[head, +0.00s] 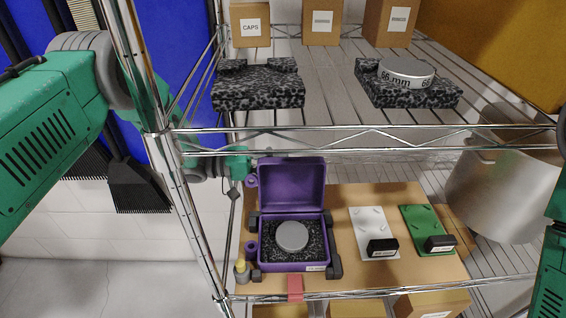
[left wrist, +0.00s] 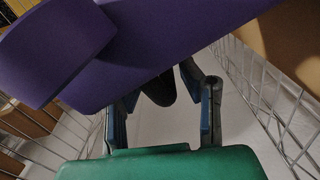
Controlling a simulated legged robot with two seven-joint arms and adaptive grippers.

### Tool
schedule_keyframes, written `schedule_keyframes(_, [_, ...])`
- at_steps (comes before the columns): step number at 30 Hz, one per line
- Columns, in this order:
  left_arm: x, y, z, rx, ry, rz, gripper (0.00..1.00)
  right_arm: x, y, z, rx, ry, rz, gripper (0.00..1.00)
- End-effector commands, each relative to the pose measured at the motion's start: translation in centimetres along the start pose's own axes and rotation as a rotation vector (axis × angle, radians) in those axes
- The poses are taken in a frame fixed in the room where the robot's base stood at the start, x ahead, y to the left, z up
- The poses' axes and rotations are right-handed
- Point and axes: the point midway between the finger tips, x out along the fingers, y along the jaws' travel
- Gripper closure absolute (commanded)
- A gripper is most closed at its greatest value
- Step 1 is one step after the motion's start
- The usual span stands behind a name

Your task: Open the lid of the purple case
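The purple case stands on the lower shelf in the head view, with its lid (head: 292,188) raised upright at the back. Its base (head: 265,262) shows dark speckled foam and a round grey disc (head: 292,236) seated in it. My left gripper reaches in behind the front-left rack post, at the left side of the lid; its fingers are mostly hidden there. In the left wrist view, the left gripper (left wrist: 160,88) has its fingers spread apart, with the purple surface (left wrist: 190,45) close beyond them. A dark part shows between the fingers. My right gripper is outside the head view; only its arm shows.
A chrome rack post (head: 165,165) and upper shelf edge (head: 360,138) stand before the case. White (head: 367,222) and green (head: 418,218) plates with black blocks lie right of it. A metal pot (head: 505,185) is farther right. A small yellow-topped bottle (head: 241,268) stands front left.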

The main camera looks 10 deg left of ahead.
Motion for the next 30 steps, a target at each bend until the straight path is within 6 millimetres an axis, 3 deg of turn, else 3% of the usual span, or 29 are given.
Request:
schedule_keyframes(15, [-9.8, -0.2, -0.1, -0.002, 0.002, -0.001, 0.66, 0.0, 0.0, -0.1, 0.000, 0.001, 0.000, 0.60])
schedule_keyframes(21, [-11.2, -0.2, -0.1, -0.002, 0.001, -0.001, 0.66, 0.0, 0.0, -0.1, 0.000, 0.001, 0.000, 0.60])
schedule_keyframes(30, [-11.3, -0.2, -0.1, -0.001, 0.000, -0.001, 0.66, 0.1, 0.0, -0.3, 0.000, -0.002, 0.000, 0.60])
